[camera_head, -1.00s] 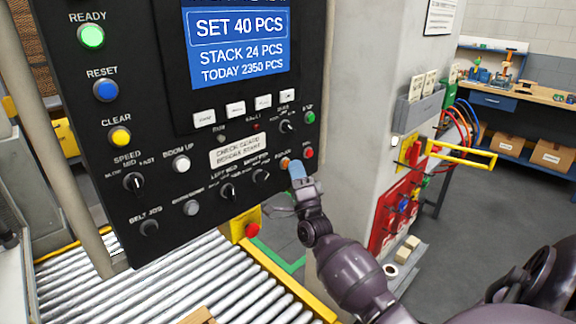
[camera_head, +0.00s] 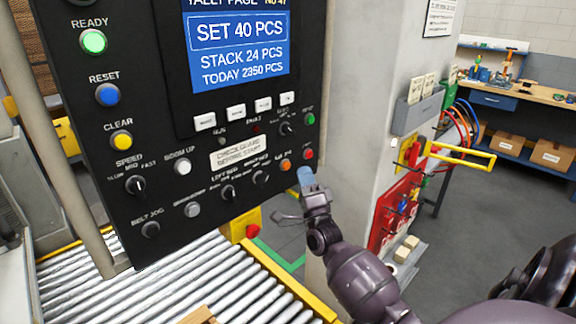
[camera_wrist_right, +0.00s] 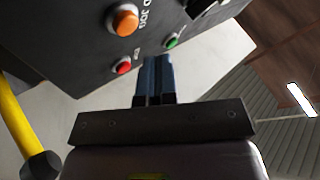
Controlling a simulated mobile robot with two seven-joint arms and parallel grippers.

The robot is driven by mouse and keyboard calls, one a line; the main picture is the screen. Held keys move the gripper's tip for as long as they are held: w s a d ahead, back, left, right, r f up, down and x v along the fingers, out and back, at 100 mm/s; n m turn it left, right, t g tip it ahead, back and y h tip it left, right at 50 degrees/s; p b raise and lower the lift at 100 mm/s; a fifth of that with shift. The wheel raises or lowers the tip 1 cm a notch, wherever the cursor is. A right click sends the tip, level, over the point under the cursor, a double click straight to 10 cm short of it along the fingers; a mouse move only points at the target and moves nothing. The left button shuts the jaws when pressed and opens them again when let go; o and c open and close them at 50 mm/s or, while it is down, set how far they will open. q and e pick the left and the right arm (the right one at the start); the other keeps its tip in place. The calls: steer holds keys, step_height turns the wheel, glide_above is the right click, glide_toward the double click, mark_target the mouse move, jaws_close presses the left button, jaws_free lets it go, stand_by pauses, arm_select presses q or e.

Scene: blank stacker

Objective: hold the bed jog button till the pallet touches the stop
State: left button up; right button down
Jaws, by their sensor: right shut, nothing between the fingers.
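The orange bed jog button (camera_head: 285,165) is on the lower right of the black panel. It also shows in the right wrist view (camera_wrist_right: 125,21), with "D JOG" readable beside it. My right gripper (camera_head: 305,176) has its blue fingertips shut and empty, just right of and below the button, apart from it. In the right wrist view the closed fingers (camera_wrist_right: 154,76) point past the panel's edge, clear of the orange button. A wooden piece (camera_head: 199,316), perhaps the pallet, peeks in at the bottom edge over the rollers. I cannot make out the stop. My left gripper is not in view.
A red button (camera_head: 308,153) and a green one (camera_head: 309,118) sit close to the orange one. The panel (camera_head: 110,180) has other knobs and buttons. Below are the roller bed (camera_head: 150,285) and a red knob (camera_head: 253,230) on a yellow box. A pale column (camera_head: 365,110) stands right.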

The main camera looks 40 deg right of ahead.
steer(key=shift+s+d+p, duration=0.15)
steer(key=shift+s+p, duration=0.3)
steer(key=shift+s, duration=1.3)
